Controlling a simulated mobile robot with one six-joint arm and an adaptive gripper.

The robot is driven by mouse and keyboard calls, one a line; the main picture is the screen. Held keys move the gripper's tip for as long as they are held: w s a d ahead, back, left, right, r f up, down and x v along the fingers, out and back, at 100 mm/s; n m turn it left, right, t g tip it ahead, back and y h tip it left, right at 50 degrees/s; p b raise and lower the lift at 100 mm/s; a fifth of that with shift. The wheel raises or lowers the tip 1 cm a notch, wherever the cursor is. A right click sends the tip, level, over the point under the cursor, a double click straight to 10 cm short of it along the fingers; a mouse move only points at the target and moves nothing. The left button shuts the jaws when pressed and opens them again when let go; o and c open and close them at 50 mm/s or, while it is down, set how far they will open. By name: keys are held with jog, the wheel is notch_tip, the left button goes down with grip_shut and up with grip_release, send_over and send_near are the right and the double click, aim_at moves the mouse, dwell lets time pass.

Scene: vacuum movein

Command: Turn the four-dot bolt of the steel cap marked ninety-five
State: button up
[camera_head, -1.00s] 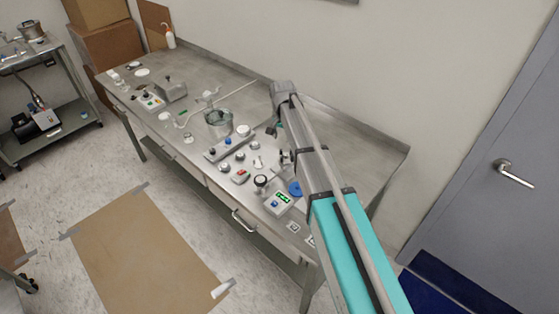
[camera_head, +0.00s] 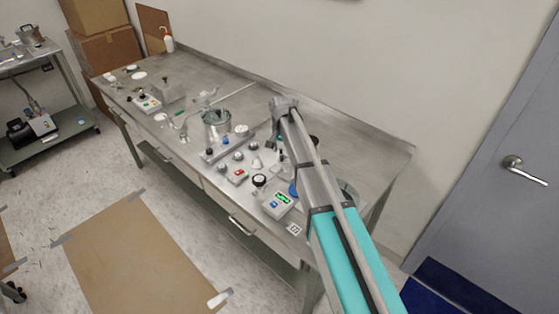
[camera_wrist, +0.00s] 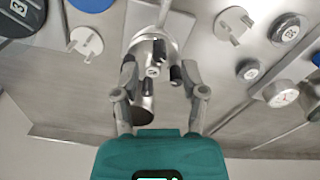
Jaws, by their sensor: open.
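Between and just beyond the fingertips is a shiny steel cylindrical part (camera_wrist: 152,30) with dark bolt-like pieces and a small pale label. I cannot tell whether a finger touches it. Round steel caps with labels lie at right in the wrist view, one upper right (camera_wrist: 287,29) and one lower (camera_wrist: 280,93). Their markings are too small to read, so I cannot tell which is marked ninety-five. No dot marks are legible. In the head view my arm hides the gripper's work area.
White fittings (camera_wrist: 86,41) and (camera_wrist: 233,24) lie near the gripper. The bench's right end looks mostly clear.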

aim_at(281, 155)
jog(key=shift+f+b, duration=1.35)
jog(key=shift+f, duration=0.3)
grip_shut()
jog(key=shift+a, duration=0.25)
jog(key=shift+d, duration=0.2)
